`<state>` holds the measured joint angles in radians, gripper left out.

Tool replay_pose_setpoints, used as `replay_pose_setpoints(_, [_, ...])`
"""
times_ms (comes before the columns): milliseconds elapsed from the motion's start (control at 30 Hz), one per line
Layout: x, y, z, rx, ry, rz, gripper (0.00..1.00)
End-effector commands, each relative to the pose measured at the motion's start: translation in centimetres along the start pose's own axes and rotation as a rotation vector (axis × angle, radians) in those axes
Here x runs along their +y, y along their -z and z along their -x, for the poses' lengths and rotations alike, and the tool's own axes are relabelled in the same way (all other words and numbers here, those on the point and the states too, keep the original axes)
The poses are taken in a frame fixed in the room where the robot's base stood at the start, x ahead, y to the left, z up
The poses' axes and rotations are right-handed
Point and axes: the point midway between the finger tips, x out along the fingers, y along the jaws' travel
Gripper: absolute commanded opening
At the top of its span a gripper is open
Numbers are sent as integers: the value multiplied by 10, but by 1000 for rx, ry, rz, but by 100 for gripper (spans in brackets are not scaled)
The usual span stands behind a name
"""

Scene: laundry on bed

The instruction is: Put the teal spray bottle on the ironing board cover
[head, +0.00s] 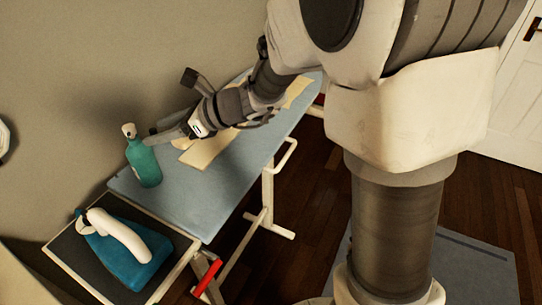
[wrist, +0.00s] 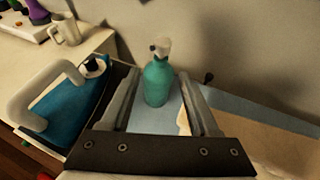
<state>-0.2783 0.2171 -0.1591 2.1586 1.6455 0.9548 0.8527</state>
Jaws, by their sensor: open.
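The teal spray bottle (head: 145,164) with a white spray head stands upright on the blue ironing board cover (head: 210,192), near the board's left end by the wall. It also shows in the wrist view (wrist: 157,82), upright between my two fingers in the picture. My gripper (head: 168,137) is open, to the right of the bottle and pointing towards it. In the wrist view, the cover's blue surface (wrist: 150,120) shows at the bottle's base. I cannot tell whether the fingers touch the bottle.
A blue iron with a white handle (head: 125,250) sits on a dark rest (head: 70,262) at the board's near end. A beige folded cloth (head: 208,148) lies on the cover under my arm. A mug (wrist: 65,28) stands on a pale surface at upper left in the wrist view.

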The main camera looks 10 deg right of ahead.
Motion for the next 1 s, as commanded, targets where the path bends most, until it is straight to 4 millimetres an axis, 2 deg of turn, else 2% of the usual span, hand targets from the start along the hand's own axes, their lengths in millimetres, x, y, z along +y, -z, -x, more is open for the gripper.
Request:
replay_pose_setpoints(133, [19, -5, 22, 43, -36, 172, 62])
replay_pose_setpoints(267, [51, -2, 60, 137, -103, 483, 62])
replay_pose_setpoints(400, [82, 14, 106, 275, -188, 860, 62])
replay_pose_setpoints(533, [101, 37, 150, 430, -278, 1199, 62])
replay_pose_setpoints(700, [113, 67, 211, 675, -424, 1600, 62])
replay_pose_setpoints(800, [114, 81, 243, 819, -519, 1778, 62])
replay_pose_setpoints(900, [114, 89, 268, 935, -604, 1898, 62])
replay_pose_setpoints(1000, [114, 94, 283, 1009, -665, 1966, 62])
